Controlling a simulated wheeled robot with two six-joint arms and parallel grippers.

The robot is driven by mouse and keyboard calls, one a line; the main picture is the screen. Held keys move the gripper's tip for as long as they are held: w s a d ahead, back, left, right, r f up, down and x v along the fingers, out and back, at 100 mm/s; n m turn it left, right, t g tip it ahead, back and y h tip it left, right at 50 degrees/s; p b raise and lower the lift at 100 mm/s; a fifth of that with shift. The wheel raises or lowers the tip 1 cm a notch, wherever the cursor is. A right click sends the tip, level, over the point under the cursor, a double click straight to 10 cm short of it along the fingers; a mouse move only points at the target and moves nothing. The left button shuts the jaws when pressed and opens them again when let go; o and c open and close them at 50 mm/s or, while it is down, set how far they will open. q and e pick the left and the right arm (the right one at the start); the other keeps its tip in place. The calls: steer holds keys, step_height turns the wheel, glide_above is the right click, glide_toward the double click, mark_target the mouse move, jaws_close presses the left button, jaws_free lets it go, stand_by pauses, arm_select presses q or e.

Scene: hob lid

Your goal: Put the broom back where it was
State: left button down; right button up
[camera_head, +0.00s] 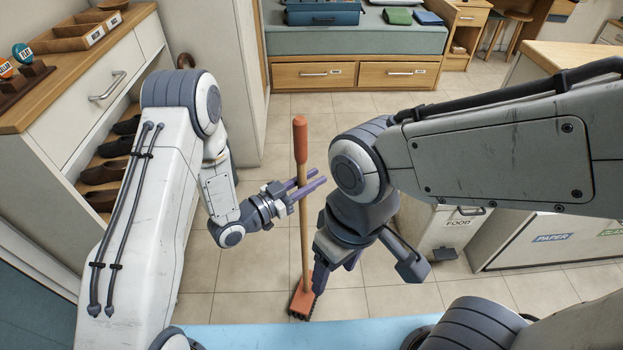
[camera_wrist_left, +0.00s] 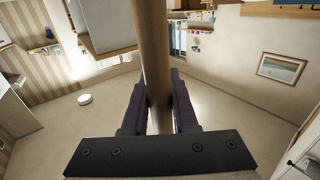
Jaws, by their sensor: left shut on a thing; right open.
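The broom (camera_head: 305,232) stands nearly upright, with an orange grip on top, a wooden shaft and an orange head (camera_head: 302,300) with dark bristles low over the tiled floor. I cannot tell whether the bristles touch the floor. My left gripper (camera_head: 306,186) is shut on the shaft, below the orange grip. In the left wrist view, the shaft (camera_wrist_left: 154,45) runs up between the two dark fingers. My right gripper (camera_head: 366,268) is open and empty, just right of the lower shaft, pointing down. It partly overlaps the broom's head in the picture.
A shoe cabinet (camera_head: 85,120) with shoes on its shelves stands at the left. A bench with wooden drawers (camera_head: 355,75) is at the back. At the right are a bin labelled FOOD (camera_head: 450,235) and a PAPER unit (camera_head: 540,238). Tiled floor is clear behind the broom.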

arm_select(q)
steer(key=c, duration=0.7)
jaws_free()
steer(key=shift+f, duration=0.1)
